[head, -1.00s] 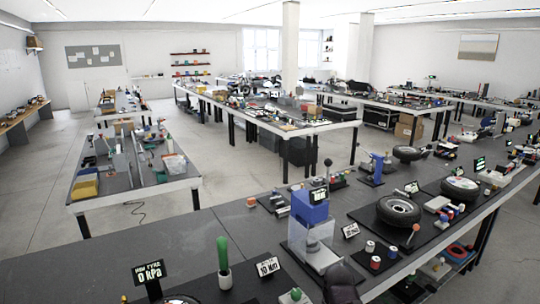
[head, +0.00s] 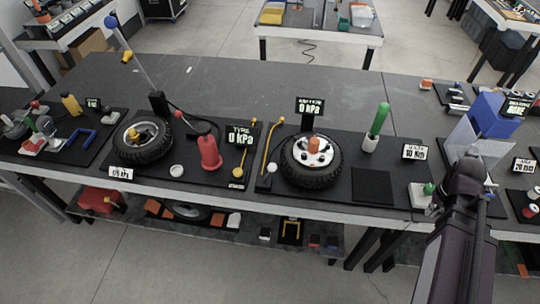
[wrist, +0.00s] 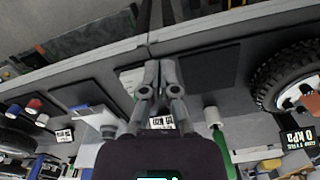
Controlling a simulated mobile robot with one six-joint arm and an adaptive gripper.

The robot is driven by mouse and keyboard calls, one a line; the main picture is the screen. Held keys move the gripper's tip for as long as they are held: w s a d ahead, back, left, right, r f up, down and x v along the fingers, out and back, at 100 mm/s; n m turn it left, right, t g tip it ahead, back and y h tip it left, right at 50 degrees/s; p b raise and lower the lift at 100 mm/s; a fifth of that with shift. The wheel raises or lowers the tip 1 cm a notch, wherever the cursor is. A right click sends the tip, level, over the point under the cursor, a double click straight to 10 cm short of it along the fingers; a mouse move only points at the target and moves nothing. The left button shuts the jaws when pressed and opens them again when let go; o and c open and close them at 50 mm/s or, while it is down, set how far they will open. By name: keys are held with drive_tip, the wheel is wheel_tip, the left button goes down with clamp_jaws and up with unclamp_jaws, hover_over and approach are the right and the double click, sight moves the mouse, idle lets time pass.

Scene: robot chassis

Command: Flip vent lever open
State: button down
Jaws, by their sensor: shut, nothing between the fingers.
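I cannot tell for sure which part is the vent lever. A yellow lever-like rod (head: 272,147) stands on the mat left of a wheel (head: 312,160) with a white hub and an orange part on top; a "0 kPa" display (head: 309,107) is behind it. Another curved yellow rod (head: 247,150) stands by the red cone-shaped part (head: 209,152). My gripper (head: 470,165) is at the right in the head view, well right of both rods, above the bench. In the wrist view my gripper (wrist: 160,66) has its fingers together and holds nothing.
A green-handled tool (head: 378,120) stands upright right of the wheel, behind a bare black pad (head: 372,190). A white block with a green knob (head: 424,193) is left of my gripper. A blue-topped clear cabinet (head: 490,120) is close behind it. The bench's rear strip is mostly clear.

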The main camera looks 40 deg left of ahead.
drive_tip(key=w+a+r+n+p, duration=0.15)
drive_tip(key=a+n, duration=0.35)
drive_tip(key=a, duration=0.8)
drive_tip(key=w+a+r+n+p, duration=0.15)
drive_tip(key=a+n, duration=0.35)
drive_tip(key=a, duration=0.9)
drive_tip(key=s+a+r+n+p, duration=0.1)
drive_tip(key=s+a+n, duration=0.2)
drive_tip(key=a, duration=0.5)
drive_tip(key=s+a+r+n+p, duration=0.1)
drive_tip(key=s+a+n, duration=0.3)
drive_tip(key=a, duration=0.5)
drive_tip(key=s+a+r+n+g+p, duration=0.1)
drive_tip(key=s+a+r+n+p, duration=0.1)
drive_tip(key=s+a, duration=0.3)
drive_tip(key=a+n, duration=0.1)
drive_tip(key=a, duration=0.3)
drive_tip(key=shift+s+r+n, duration=0.15)
drive_tip(key=shift+s+n, duration=0.15)
drive_tip(key=shift+s, duration=0.05)
drive_tip(key=shift+a, duration=0.1)
drive_tip(key=shift+s+d+f+b, duration=0.1)
drive_tip(key=shift+d+f+b, duration=0.2)
drive_tip(key=shift+f+b, duration=1.95)
drive_tip(key=shift+s+d+f+b, duration=0.1)
drive_tip(key=shift+d+f+b, duration=0.25)
drive_tip(key=shift+f+b, duration=1.85)
drive_tip(key=shift+s+d+f+b, duration=0.1)
drive_tip(key=shift+d+f+b, duration=0.2)
drive_tip(key=shift+f+b, duration=1.95)
